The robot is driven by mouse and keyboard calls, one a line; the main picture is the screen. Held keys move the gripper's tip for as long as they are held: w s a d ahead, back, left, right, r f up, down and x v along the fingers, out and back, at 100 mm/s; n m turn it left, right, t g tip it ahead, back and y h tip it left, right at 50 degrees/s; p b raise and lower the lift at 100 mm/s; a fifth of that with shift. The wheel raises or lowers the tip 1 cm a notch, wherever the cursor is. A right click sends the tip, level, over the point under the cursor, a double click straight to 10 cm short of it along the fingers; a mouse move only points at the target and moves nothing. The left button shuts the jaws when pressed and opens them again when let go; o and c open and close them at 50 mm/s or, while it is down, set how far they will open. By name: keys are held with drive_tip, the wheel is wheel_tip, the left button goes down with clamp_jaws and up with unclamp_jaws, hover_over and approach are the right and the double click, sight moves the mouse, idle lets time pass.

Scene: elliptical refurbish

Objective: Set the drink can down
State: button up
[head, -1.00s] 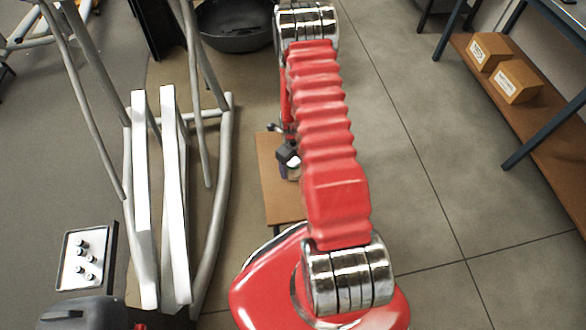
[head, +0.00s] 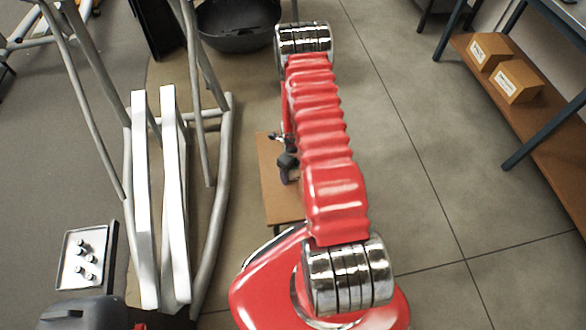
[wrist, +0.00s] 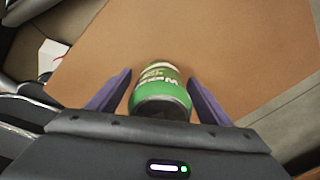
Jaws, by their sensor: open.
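A green drink can (wrist: 160,92) with white lettering shows in the wrist view, between the two purple fingers of my gripper (wrist: 157,95). The fingers stand apart, with a gap on each side of the can. The can appears to stand on a brown tabletop (wrist: 225,40); its base is hidden behind my gripper's body. In the head view, the brown table (head: 282,200) is partly hidden by my red arm. My gripper shows there only as a small dark part (head: 287,165) over the table's edge, and the can is not visible.
An elliptical machine's grey frame and white rails (head: 175,200) stand left of the table. A tray (head: 84,258) with several small parts lies at lower left. A black tub (head: 238,28) sits behind. A shelf with cardboard boxes (head: 518,82) is at right; the floor between is clear.

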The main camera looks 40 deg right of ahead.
sight(293, 168)
drive_tip(key=c, duration=1.5)
drive_tip(key=shift+r, duration=5)
